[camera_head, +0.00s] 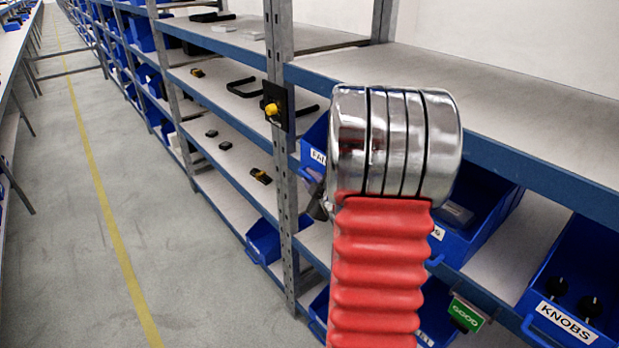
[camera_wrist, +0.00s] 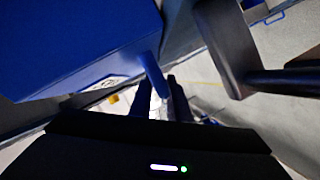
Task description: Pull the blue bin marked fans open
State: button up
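The blue bin with a white label starting "FA" (camera_head: 318,156) sits on the middle shelf, just left of my shiny wrist; the rest of its label is hidden. In the wrist view a large blue bin (camera_wrist: 80,40) fills the upper left, with its white label seen edge-on. A blue tab (camera_wrist: 152,75) sticks down from this bin. My gripper (camera_wrist: 160,88) has its two dark fingers a narrow gap apart, with the tab's end between the tips. I cannot tell whether they press on it. In the head view my gripper is mostly hidden behind my wrist.
A bin labelled KNOBS (camera_head: 567,322) stands at the right, with a green GOOD tag (camera_head: 466,314) left of it. A grey upright post (camera_head: 283,150) with a yellow-knobbed switch (camera_head: 272,108) stands left of my wrist. The aisle floor (camera_head: 90,200) is clear.

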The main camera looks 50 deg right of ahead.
grip_shut()
